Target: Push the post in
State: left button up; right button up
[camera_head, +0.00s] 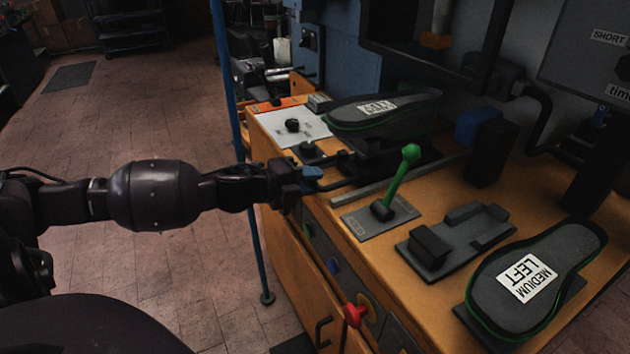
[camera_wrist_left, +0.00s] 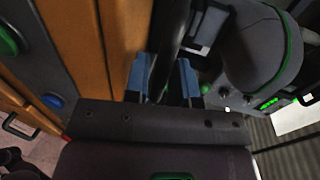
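The post looks like a dark bar (camera_head: 337,183) sticking out to the left from the machine, below the raised insole. It also shows as a dark rod (camera_wrist_left: 172,35) in the left wrist view. My left gripper (camera_head: 312,174) is at the bar's outer end. In the left wrist view its two blue fingers (camera_wrist_left: 163,82) stand apart, one on each side of the rod, with a small gap visible at the right finger. Contact with the rod is unclear. My right gripper is not in view.
An insole (camera_head: 385,112) sits on the raised form, another marked MEDIUM LEFT (camera_head: 565,262) at the right. A green-handled lever (camera_head: 403,172) stands on the wooden bench (camera_head: 420,268). A red knob (camera_head: 354,314) is on its front. Floor (camera_head: 150,270) left of it is clear.

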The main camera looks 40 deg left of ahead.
aim_at(350, 172)
pick_arm(q)
jog(key=shift+w, duration=0.2)
jog(key=shift+c, duration=0.2)
grip_shut()
jog(key=shift+d, duration=0.1)
jog(key=shift+r+b+x, duration=0.2)
jog(key=shift+b+x, duration=0.2)
jog(key=shift+x, duration=1.05)
jog(key=shift+w+d, duration=0.15)
jog(key=shift+w, duration=0.4)
jog(key=shift+r, duration=0.1)
